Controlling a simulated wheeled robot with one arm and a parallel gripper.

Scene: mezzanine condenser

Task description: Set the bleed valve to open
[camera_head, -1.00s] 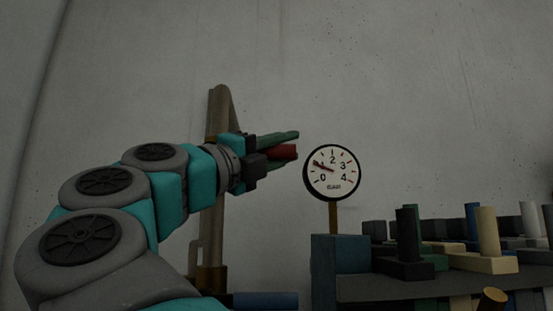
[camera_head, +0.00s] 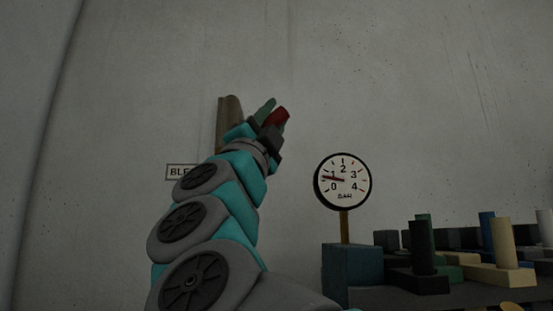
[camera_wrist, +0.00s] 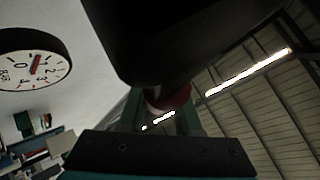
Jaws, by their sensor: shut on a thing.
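The bleed valve's red handle (camera_head: 278,117) shows between the jaws of my gripper (camera_head: 270,118) in the head view. The gripper is shut on it, and the handle slants up to the right. In the wrist view the red handle (camera_wrist: 180,98) shows in part, behind a large dark jaw. A wall sign (camera_head: 181,171) reads "BLE", the rest hidden by my arm. A brown pipe (camera_head: 230,115) rises behind the gripper. The valve body is hidden.
A round BAR gauge (camera_head: 343,181) stands right of my arm, its needle near 1; it also shows in the wrist view (camera_wrist: 32,62). The wall above is clear.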

